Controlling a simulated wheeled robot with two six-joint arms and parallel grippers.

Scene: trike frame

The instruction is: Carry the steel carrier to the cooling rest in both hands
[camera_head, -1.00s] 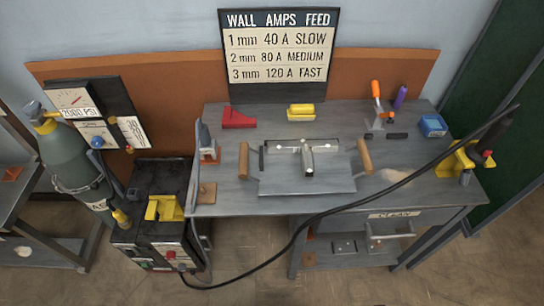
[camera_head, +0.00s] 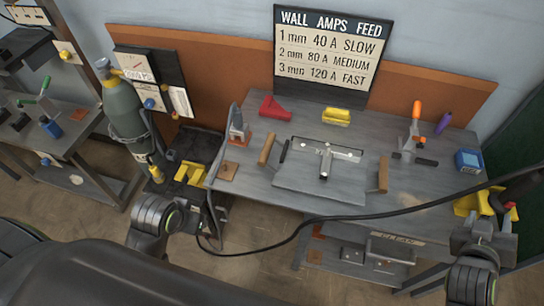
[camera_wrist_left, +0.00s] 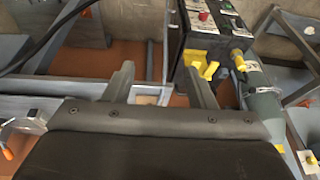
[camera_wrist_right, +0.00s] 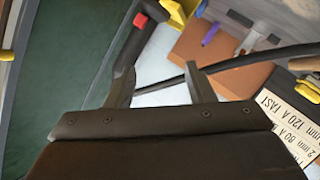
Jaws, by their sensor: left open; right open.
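The steel carrier (camera_head: 292,180) is a flat grey plate lying on the bench, with a wooden handle (camera_head: 267,149) on its left and another (camera_head: 384,174) on its right. A T-shaped steel part (camera_head: 325,160) lies on it. My right gripper (camera_head: 483,232) is low at the bench's right front, apart from the carrier; its open, empty fingers show in the right wrist view (camera_wrist_right: 158,85). My left arm is low at the left, and its gripper is unclear in the head view. The left wrist view shows its fingers (camera_wrist_left: 162,82) open and empty. I cannot identify the cooling rest.
A black cable (camera_head: 400,210) crosses before the bench (camera_head: 255,185) to a torch by a yellow holder (camera_head: 468,203) at right. A gas cylinder (camera_head: 122,110) and yellow-clamped welder stand left. Another bench (camera_head: 75,150) is farther left. A red block (camera_head: 272,107) and yellow block (camera_head: 337,117) lie behind the carrier.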

